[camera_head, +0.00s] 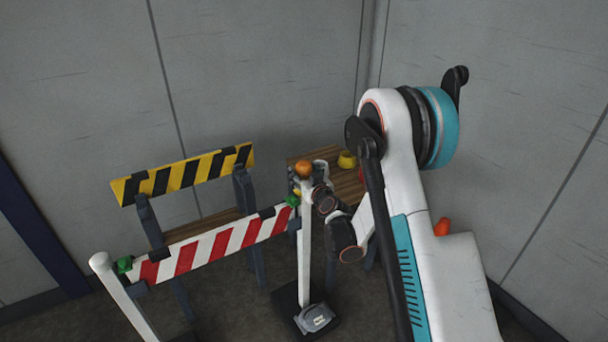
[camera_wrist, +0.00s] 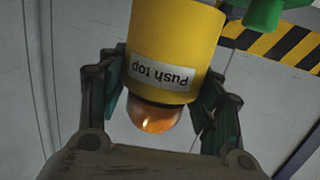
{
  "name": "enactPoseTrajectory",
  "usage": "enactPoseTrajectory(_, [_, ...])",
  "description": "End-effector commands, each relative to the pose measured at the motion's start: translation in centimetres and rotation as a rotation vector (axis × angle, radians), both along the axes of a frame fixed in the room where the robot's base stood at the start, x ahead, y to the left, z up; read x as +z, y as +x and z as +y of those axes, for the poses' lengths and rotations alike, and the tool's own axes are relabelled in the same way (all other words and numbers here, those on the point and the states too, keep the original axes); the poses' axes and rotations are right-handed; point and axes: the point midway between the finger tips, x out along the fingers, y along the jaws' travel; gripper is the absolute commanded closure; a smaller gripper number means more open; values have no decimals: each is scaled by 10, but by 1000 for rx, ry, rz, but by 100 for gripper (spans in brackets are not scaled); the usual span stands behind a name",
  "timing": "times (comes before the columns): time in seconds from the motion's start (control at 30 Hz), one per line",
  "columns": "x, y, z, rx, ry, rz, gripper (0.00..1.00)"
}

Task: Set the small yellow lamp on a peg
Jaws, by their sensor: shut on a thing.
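The small yellow lamp (camera_wrist: 170,50) fills the upper middle of the wrist view, with an upside-down "Push top" label and an amber dome toward my palm. My gripper (camera_wrist: 165,95) is shut on its body, a finger on each side. In the head view my gripper (camera_head: 306,188) is small and partly hidden at the top of the right white post (camera_head: 304,250); a bit of yellow shows there. A green piece (camera_wrist: 264,14) is close beside the lamp in the wrist view. I cannot tell whether the lamp touches the post or any peg.
A red-and-white board (camera_head: 222,243) with green end pieces spans two white posts. Behind it stands a yellow-and-black striped board (camera_head: 185,175). A wooden table (camera_head: 325,160) behind my gripper holds another yellow object (camera_head: 347,160). Grey walls close the corner.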

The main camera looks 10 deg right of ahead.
Motion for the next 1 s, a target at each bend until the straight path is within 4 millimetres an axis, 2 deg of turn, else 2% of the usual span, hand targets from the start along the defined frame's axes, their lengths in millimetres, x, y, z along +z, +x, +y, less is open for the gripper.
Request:
enactPoseTrajectory(0.2, [-3,0,0,0,0,0,73])
enactPoseTrajectory(0.23, [-2,0,0,0,0,0,34])
enactPoseTrajectory(0.3, [-2,0,0,0,0,0,18])
enactPoseTrajectory(0.73, [-2,-3,0,0,0,0,18])
enactPoseTrajectory(0.87, [0,-18,-2,0,-1,0,18])
enactPoseTrajectory(1.0, [4,-41,-5,-1,1,0,18])
